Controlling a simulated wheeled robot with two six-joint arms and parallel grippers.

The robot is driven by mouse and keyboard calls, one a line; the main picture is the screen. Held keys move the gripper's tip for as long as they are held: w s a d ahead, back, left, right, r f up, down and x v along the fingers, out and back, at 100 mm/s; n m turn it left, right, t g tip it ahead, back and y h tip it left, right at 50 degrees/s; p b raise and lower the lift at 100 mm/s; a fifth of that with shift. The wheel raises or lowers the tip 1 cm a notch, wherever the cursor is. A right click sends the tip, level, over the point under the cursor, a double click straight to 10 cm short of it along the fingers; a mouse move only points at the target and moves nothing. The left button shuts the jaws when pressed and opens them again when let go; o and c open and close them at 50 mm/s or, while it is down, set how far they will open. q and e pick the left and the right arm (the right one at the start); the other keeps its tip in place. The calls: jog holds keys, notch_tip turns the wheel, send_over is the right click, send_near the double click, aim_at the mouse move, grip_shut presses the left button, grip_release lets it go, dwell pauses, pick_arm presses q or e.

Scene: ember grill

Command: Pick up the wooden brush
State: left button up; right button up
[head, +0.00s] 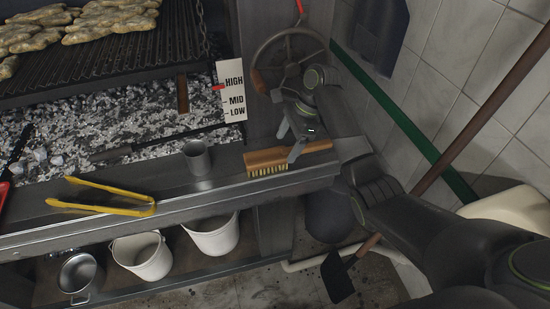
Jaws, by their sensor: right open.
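The wooden brush (266,157) lies on the metal ledge at the front right of the grill. It has a brown wooden block, pale bristles toward the front and a handle reaching right. My right gripper (288,146) is at the brush from above, its fingers around or just over the part where block meets handle. It is open, and I cannot tell whether the fingers touch the wood. My left gripper is not in view.
A metal cup (197,158) stands left of the brush, and yellow tongs (112,198) lie further left. A HIGH/MID/LOW sign (231,92) and a handwheel (275,58) are behind. White buckets (142,256) stand below the ledge. A tiled wall (470,60) bounds the right.

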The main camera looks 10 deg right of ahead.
aim_at(284, 150)
jog(key=x, duration=0.3)
jog(key=shift+s+a+f, duration=0.15)
jog(key=shift+f, duration=0.2)
jog(key=c, duration=1.2)
jog(key=shift+r, duration=0.1)
jog(key=shift+r, duration=0.55)
notch_tip(284, 150, up, 2)
jog(key=shift+r, duration=0.2)
jog(key=d+b, duration=0.1)
jog(key=d, duration=0.5)
jog(key=d+b, duration=0.1)
jog(key=d, duration=0.5)
jog(key=d+b, duration=0.1)
jog(key=d, duration=0.5)
jog(key=shift+w, duration=0.35)
